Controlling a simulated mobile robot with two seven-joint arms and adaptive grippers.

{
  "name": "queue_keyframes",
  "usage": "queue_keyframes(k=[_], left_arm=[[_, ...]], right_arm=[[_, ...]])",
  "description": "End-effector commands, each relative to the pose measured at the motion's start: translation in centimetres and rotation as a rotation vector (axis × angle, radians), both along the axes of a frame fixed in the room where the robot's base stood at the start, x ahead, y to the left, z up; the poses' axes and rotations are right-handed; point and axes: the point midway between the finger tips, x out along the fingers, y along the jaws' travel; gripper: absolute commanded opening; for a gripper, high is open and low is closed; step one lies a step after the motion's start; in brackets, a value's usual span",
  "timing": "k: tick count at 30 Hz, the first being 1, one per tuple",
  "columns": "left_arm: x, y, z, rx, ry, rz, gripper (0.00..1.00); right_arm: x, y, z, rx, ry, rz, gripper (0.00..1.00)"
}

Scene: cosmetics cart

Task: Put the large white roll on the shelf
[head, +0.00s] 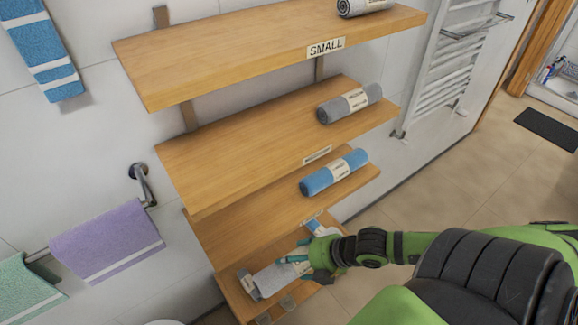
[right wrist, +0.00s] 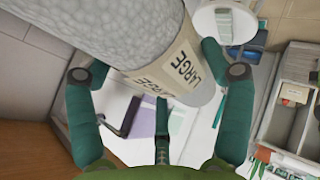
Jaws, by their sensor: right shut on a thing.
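The large white roll (head: 273,280) is pale and fluffy. In the right wrist view the roll (right wrist: 120,35) has a beige band marked LARGE. My right gripper (head: 308,262) is shut on the roll at the lowest visible part of the wooden shelf unit (head: 225,240). The green fingers show on either side of the roll in the right wrist view (right wrist: 160,95). In the head view the arm and hand hide part of the roll, and I cannot tell whether it touches the board. My left gripper is not in view.
A grey roll (head: 340,106) and a blue roll (head: 320,178) lie on middle boards. Another roll (head: 365,6) is on the top board marked SMALL. A small grey piece (head: 247,284) shows beside the white roll. A towel radiator (head: 450,60) stands right of the shelves.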

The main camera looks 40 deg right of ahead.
Motion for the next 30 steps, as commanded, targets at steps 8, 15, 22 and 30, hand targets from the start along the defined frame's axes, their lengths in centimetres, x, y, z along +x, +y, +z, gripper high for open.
queue_keyframes(k=[8, 15, 22, 30], left_arm=[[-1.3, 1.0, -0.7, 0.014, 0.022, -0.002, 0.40], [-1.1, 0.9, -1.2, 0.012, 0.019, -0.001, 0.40], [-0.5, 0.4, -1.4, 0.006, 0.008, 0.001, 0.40], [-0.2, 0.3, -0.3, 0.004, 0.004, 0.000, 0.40]], right_arm=[[3.1, -6.3, 1.6, -0.002, -0.012, 0.015, 0.28], [4.9, -6.5, 2.0, 0.007, -0.018, 0.003, 0.28], [8.2, -4.5, 2.2, 0.011, -0.020, 0.001, 0.28], [12.8, -1.6, 2.5, 0.013, -0.016, 0.003, 0.28]])
